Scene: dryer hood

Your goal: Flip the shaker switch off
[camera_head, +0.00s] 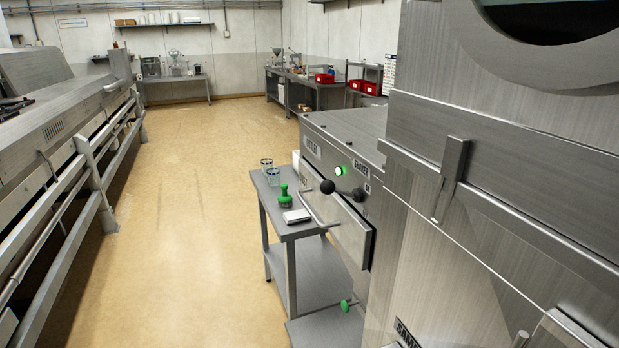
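A grey metal cabinet (345,128) stands right of centre, with a sloped front panel. A label that seems to read "SHAKER" (362,167) is on this panel. A lit green round light or button (339,171) sits just left of the label. Two black ball knobs are below it, a left knob (327,187) and a right knob (359,194). I cannot tell which small part is the shaker switch; the area right of the light is small and partly cut off by the large machine. My gripper is not in view.
A large steel machine (480,245) fills the right side, close to me. A small metal table (270,203) with glasses, a green-handled object (285,196) and a white item stands left of the cabinet. A railed steel machine (60,120) lines the left. The tan floor (190,220) between is clear.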

